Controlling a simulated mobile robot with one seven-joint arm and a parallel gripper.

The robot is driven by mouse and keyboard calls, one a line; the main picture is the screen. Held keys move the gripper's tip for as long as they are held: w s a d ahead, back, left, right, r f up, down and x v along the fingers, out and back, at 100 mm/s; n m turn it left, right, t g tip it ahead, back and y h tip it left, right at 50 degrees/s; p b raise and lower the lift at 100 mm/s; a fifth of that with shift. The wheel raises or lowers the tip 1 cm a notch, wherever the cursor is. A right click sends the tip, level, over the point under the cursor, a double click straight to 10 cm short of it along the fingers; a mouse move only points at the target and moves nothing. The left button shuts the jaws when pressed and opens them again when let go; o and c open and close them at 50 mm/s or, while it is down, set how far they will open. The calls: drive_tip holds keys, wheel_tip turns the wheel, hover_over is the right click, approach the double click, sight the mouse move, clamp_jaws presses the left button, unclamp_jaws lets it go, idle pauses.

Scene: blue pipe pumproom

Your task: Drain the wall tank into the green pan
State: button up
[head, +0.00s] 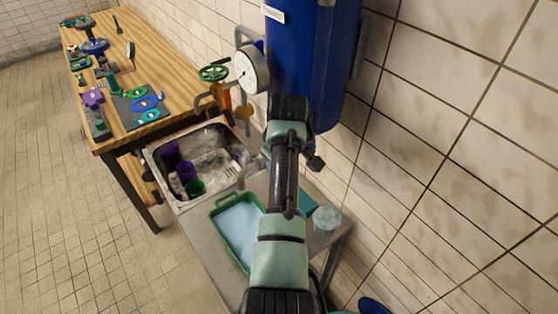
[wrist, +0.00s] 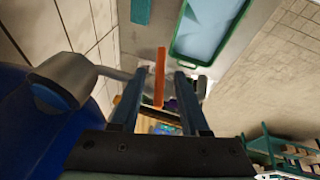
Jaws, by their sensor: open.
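The blue wall tank (head: 312,60) hangs on the tiled wall; its side fills the lower left of the wrist view (wrist: 30,125). The green pan (head: 221,238) lies on the metal counter, below and left of the tank, with a pale bluish inside; I cannot tell if that is liquid. It also shows at the top of the wrist view (wrist: 177,50). My gripper (wrist: 160,75) is open beside the tank. An orange bar (wrist: 159,65) appears between its fingers; I cannot tell how far beyond them it is. In the head view my arm hides the fingers and the tank's lower part.
A round gauge (head: 251,69) and a green handwheel (head: 214,73) are left of the tank. A metal sink (head: 215,145) holds purple and green cups. A wooden bench (head: 150,65) with several valve parts stands beyond. A clear round container (head: 327,217) is on the counter's right.

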drive_tip(key=b+v, duration=0.4)
drive_tip(key=v, duration=0.9)
